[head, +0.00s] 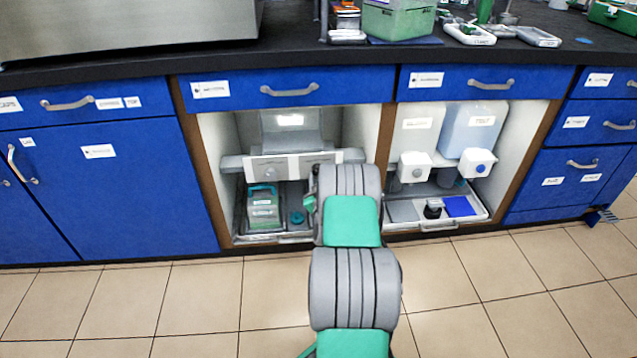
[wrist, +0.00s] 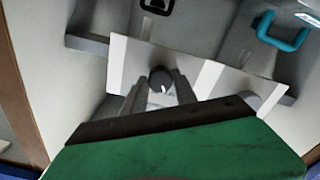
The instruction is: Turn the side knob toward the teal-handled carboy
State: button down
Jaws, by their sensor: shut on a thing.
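The side knob (wrist: 158,77) is a round black knob with a white mark, on a white panel. In the wrist view the mark points down and slightly right. My gripper (wrist: 160,92) has one finger on each side of the knob and is shut on it. A teal handle (wrist: 284,34), which looks like the carboy's, is at the upper right of the wrist view, and a black handle (wrist: 157,6) is at the top edge. In the head view the panel (head: 272,168) shows in the left open bay, with a teal-handled container (head: 263,208) below it; my arm hides the knob.
A wooden post (head: 385,135) divides the two open bays. The right bay holds two pale containers (head: 474,128) and a tray (head: 470,222). Blue drawers and doors (head: 110,190) flank the bays. The tiled floor (head: 200,300) in front is clear.

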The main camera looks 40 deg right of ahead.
jog(key=shift+n+b, duration=0.4)
jog(key=shift+n, duration=0.2)
jog(key=c, duration=1)
grip_release()
jog(key=shift+o, duration=0.2)
jog(key=v, duration=0.7)
jog(key=shift+s+a+p, duration=0.25)
jog(key=shift+s+p, duration=0.05)
jog(key=shift+p, duration=0.05)
